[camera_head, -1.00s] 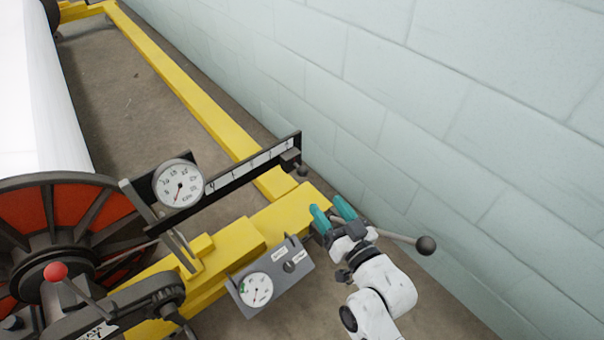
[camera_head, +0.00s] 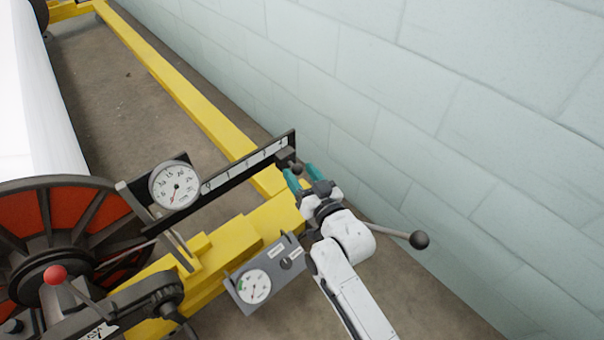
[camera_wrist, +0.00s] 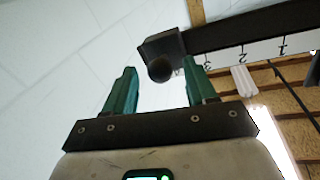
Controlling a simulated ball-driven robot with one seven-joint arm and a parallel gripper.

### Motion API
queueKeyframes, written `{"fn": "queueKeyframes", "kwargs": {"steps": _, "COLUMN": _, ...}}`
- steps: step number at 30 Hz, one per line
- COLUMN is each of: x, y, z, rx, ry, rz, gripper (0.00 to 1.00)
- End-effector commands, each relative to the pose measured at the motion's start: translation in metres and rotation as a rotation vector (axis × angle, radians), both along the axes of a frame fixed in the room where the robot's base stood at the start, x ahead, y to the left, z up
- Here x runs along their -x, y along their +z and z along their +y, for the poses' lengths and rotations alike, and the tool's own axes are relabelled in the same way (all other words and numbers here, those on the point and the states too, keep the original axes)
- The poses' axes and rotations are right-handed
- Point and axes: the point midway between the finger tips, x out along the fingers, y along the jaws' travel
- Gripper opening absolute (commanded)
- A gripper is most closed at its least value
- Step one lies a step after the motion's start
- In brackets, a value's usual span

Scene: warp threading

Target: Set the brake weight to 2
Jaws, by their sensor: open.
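The brake weight (camera_head: 285,154) is a dark block with a round knob at the outer, right end of the black scale beam (camera_head: 230,174). In the wrist view the weight (camera_wrist: 163,47) covers the beam's end, past the 3 mark and close to a partly hidden mark. The 2 mark lies further along the beam to the right. My gripper (camera_head: 301,172) is open, with its teal fingers pointing at the weight. In the wrist view the knob appears between my gripper's fingertips (camera_wrist: 161,72); I cannot tell whether they touch it.
A round dial (camera_head: 175,186) sits at the beam's left end. A grey gauge box (camera_head: 268,275), a ball-ended lever (camera_head: 419,240) and the yellow frame (camera_head: 232,250) are close to my arm.

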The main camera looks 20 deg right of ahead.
Motion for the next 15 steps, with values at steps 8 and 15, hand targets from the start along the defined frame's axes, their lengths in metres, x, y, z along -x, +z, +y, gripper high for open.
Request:
{"fn": "queueKeyframes", "kwargs": {"steps": 8, "x": 0.0002, "y": -0.0001, "z": -0.0001, "rx": 0.0, "ry": 0.0, "rz": 0.0, "gripper": 0.42}}
{"fn": "queueKeyframes", "kwargs": {"steps": 15, "x": 0.0003, "y": -0.0001, "z": -0.0001, "rx": 0.0, "ry": 0.0, "rz": 0.0, "gripper": 0.19}}
